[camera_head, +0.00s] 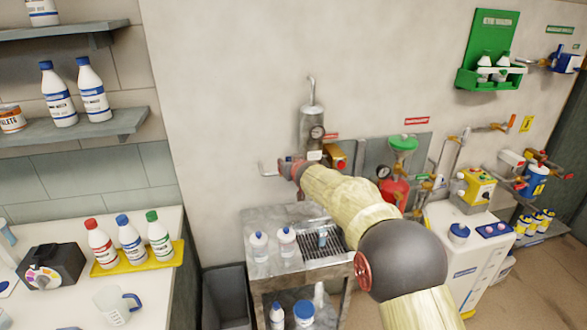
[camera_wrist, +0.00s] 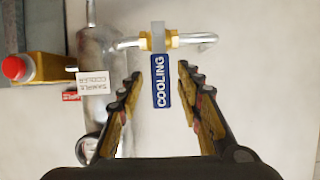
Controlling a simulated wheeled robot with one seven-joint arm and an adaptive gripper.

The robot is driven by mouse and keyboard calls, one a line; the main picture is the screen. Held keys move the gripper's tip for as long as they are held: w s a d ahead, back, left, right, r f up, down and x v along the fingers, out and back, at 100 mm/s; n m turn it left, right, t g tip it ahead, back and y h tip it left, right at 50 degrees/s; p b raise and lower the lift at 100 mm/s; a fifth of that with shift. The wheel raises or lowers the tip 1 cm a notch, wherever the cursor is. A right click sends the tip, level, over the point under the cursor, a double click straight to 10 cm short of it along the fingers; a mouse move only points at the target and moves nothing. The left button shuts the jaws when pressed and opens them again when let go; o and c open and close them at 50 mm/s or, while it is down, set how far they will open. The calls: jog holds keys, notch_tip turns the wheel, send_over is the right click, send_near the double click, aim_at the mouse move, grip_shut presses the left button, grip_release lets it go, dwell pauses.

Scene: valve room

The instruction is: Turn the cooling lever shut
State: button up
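The cooling lever (camera_wrist: 160,75) is a blue handle with white "COOLING" lettering in the middle of the wrist view. It joins a valve with brass-coloured nuts (camera_wrist: 172,40) on a silver pipe (camera_wrist: 201,40) and stands crosswise to that pipe. My gripper (camera_wrist: 160,72) is open, with one dark and yellow finger on each side of the lever. Gaps show between the lever and both fingertips. In the camera_head view my gripper (camera_head: 291,168) is at the wall by the bent pipe end (camera_head: 267,169) and hides the lever.
The silver cooler cylinder (camera_wrist: 108,55) stands close beside the left finger, with a gauge (camera_wrist: 90,148) and a yellow box with a red knob (camera_wrist: 17,68). Below is a grey bench (camera_head: 262,222) with bottles and a grate. A green eyewash station (camera_head: 490,50) hangs at right.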

jog(key=v, duration=1.1)
jog(key=shift+s, duration=0.15)
jog(key=s+d+f+g+h, duration=0.4)
jog(key=s+d+f+g, duration=0.1)
jog(key=s+d+f, duration=0.6)
jog(key=s+d+r+m, duration=0.1)
jog(key=s+d, duration=0.3)
jog(key=s, duration=0.9)
jog(key=s+d+r+m+g, duration=0.1)
jog(key=s+d+r, duration=0.2)
jog(key=s, duration=1.1)
jog(key=s+d+r+m+g, duration=0.1)
jog(key=s+d+r, duration=0.2)
jog(key=s+d, duration=0.4)
jog(key=s, duration=0.6)
jog(key=shift+s, duration=0.25)
